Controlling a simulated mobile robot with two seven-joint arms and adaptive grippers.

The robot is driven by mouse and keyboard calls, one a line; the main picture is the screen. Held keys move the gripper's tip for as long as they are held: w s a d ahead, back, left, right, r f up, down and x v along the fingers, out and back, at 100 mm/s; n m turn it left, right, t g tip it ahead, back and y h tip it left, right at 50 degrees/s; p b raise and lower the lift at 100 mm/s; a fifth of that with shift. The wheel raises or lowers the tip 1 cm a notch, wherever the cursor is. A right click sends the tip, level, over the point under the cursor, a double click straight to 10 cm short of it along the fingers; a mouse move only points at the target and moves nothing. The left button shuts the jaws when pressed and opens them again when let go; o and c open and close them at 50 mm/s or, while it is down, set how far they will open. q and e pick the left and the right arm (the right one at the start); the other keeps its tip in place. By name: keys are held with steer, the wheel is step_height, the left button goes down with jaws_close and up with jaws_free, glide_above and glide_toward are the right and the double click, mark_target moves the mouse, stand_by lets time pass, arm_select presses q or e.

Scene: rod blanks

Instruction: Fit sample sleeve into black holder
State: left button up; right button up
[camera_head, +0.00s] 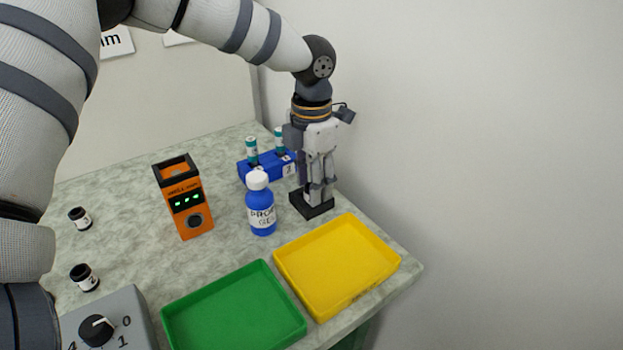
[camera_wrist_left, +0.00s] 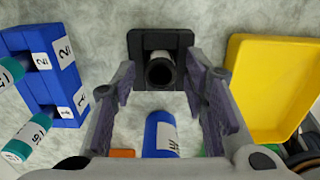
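The black holder (camera_head: 313,206) stands near the table's right edge, directly below my left gripper (camera_head: 319,190). In the left wrist view the holder (camera_wrist_left: 135,78) lies ahead, between the fingers. A dark round tube with an open end (camera_wrist_left: 160,73) stands at its middle; I cannot tell whether this is a sleeve or part of the holder. My left gripper (camera_wrist_left: 160,108) is open, its fingers apart on either side of the tube with gaps. Two teal-and-white labelled tubes (camera_head: 251,151) (camera_head: 279,138) stand in the blue rack (camera_head: 245,173). My right gripper is not in view.
A blue bottle with white cap (camera_head: 261,208) stands close left of the holder. A yellow tray (camera_head: 390,262) and green tray (camera_head: 180,304) lie in front. An orange device (camera_head: 183,200), two small black jars (camera_head: 80,218) (camera_head: 84,277) and a grey dial box (camera_head: 135,318) are left.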

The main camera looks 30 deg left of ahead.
arm_select(q)
steer(key=shift+r, duration=0.1)
step_height(320, 180, up, 12)
steer(key=shift+r, duration=0.15)
stand_by(0.3)
